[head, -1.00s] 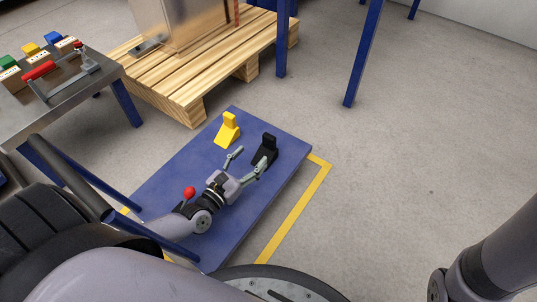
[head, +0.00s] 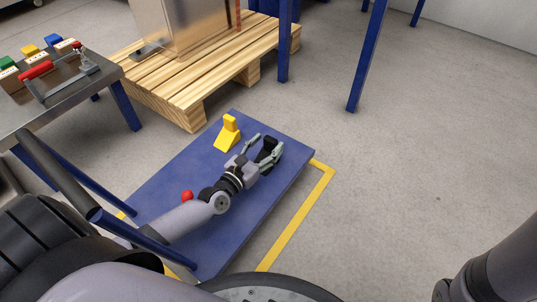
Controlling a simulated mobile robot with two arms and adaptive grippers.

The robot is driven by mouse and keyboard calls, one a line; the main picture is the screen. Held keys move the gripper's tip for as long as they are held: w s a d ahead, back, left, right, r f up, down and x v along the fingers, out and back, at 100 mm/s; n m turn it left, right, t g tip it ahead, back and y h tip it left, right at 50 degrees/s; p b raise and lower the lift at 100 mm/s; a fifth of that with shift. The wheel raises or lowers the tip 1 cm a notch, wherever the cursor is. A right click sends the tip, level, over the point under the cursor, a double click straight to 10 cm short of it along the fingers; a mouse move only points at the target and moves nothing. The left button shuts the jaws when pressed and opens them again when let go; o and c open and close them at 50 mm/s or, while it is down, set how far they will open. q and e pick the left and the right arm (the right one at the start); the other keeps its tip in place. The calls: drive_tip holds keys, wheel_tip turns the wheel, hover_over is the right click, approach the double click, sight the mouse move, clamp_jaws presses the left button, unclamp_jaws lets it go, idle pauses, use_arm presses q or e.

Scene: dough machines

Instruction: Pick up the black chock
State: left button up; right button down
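The black chock (head: 269,146) stands on the blue platform (head: 215,243) near its right edge. My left gripper (head: 266,152) is open around it, with one finger on each side of the chock's upper part. The fingers partly hide the chock, and I cannot tell whether they touch it. A yellow chock (head: 227,135) stands on the same platform, to the left of the black one. My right gripper is not in view; only part of my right arm shows at the lower right.
A red ball-shaped knob (head: 187,196) shows beside my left forearm. A wooden pallet (head: 180,90) lies behind, and a metal table (head: 60,95) stands at the left.

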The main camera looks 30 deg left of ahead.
use_arm(q)
clamp_jaws()
idle(0.5)
